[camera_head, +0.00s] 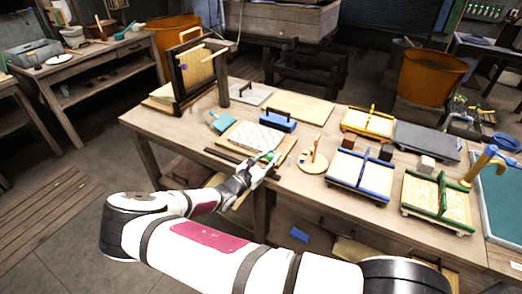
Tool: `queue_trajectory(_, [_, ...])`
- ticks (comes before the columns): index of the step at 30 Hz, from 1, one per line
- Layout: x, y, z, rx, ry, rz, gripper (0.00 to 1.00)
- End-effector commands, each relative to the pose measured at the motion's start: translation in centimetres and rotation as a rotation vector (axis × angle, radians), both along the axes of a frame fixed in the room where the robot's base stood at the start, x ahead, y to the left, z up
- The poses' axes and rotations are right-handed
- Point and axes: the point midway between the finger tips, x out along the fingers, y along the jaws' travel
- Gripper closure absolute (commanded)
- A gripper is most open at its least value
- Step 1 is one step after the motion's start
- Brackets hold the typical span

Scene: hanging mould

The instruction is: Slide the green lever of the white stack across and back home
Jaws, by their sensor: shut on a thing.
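My gripper (264,168) is at the front edge of the workbench, reaching in from the lower left. It is shut on a small green piece (268,157), which looks like the green lever; the fingers partly cover it. Just behind it lies a flat white patterned slab (254,137) on a pale wooden board, which looks like the white stack. How the lever joins the stack is too small to tell.
A dark bar (227,160) lies left of my gripper. A round wooden disc with a peg (313,161) stands close to the right. Blue-framed (360,172), green-framed (437,202) and yellow-framed (368,123) trays stand further right. A blue-based block (278,121) and an upright dark frame (178,80) are behind.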

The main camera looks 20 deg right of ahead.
Motion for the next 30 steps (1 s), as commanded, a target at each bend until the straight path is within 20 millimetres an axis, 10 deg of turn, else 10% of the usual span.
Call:
queue_trajectory(18, [-1.49,-1.14,-0.05,-0.002,-0.001,-0.006,1.00])
queue_trajectory(19, [-1.52,-1.15,-0.06,-0.002,0.000,-0.006,0.69])
queue_trajectory(21, [-1.51,-1.17,-0.06,-0.002,0.000,-0.006,0.54])
queue_trajectory(30, [-1.29,-0.92,-0.02,0.000,-0.001,-0.001,0.54])
